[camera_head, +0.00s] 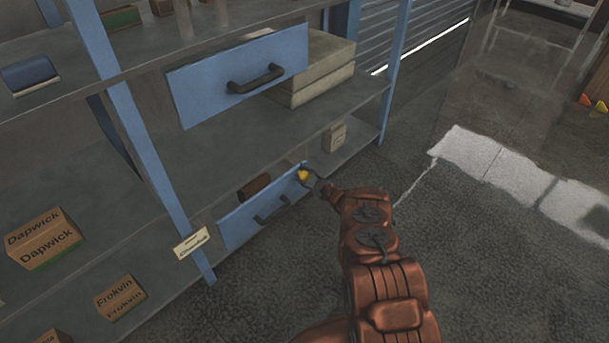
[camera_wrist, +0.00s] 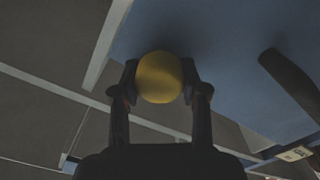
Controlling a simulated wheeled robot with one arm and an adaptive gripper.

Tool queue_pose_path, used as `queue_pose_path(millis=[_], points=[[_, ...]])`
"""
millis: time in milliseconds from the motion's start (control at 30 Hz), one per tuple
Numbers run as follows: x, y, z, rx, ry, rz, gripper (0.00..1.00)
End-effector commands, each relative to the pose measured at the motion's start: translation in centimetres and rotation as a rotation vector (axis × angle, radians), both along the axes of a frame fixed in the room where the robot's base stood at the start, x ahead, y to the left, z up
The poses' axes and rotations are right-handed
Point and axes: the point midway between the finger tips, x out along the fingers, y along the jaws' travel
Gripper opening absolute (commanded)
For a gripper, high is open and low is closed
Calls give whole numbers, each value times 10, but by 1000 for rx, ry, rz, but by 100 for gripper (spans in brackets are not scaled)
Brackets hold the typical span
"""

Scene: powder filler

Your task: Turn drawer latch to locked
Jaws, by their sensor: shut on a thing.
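The yellow latch knob (camera_head: 303,176) sits at the upper right corner of the lower blue drawer (camera_head: 238,224). My gripper (camera_head: 311,181) reaches it from the right, at the end of my copper arm. In the wrist view, the round yellow knob (camera_wrist: 160,77) is between the two dark fingertips of my gripper (camera_wrist: 160,82), which are shut on it. The blue drawer front (camera_wrist: 220,40) fills the upper right there. The dark drawer handle (camera_wrist: 290,82) is to the right, clear of the fingers. The latch's turned position cannot be told.
An upper blue drawer (camera_head: 210,85) with a dark handle juts out above. A blue shelf post (camera_head: 150,150) with a small label (camera_head: 191,243) stands left of the lower drawer. Cardboard boxes (camera_head: 45,240) sit on the shelves. The floor (camera_head: 470,270) at right is clear.

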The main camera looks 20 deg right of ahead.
Motion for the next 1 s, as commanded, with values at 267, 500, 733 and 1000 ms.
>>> queue_pose_path(millis=[267,500,733,1000], points=[[0,3,-1,-117,-55,4,9],[0,2,-1,-157,-73,4,9],[0,2,-1,-161,-75,4,9],[0,2,-1,-160,-75,3,53]])
